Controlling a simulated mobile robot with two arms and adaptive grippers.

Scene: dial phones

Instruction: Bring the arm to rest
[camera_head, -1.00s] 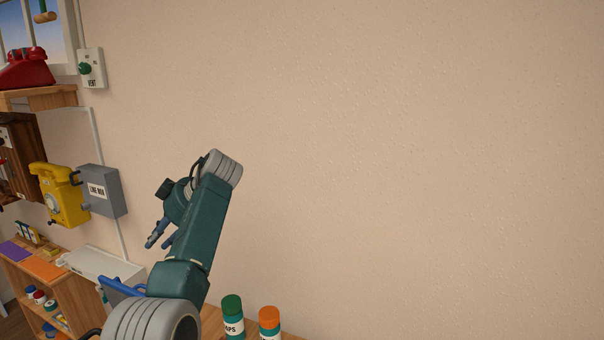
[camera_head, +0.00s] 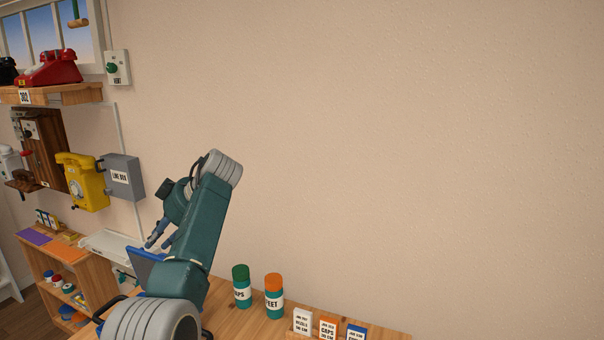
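My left arm rises from the bottom of the head view, folded upward in front of the wall. My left gripper (camera_head: 160,234) hangs at its far side with blue fingers pointing down and to the left. The two fingers show a gap between them, and nothing is seen held. The arm hides part of the gripper and part of the worktop behind it. My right gripper is not in view.
A wooden worktop (camera_head: 237,321) carries a green-capped canister (camera_head: 241,288), an orange-capped canister (camera_head: 274,298) and small labelled boxes (camera_head: 328,326). A yellow phone (camera_head: 85,182) and a grey line box (camera_head: 122,178) are on the wall. A red phone (camera_head: 50,69) stands on a shelf.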

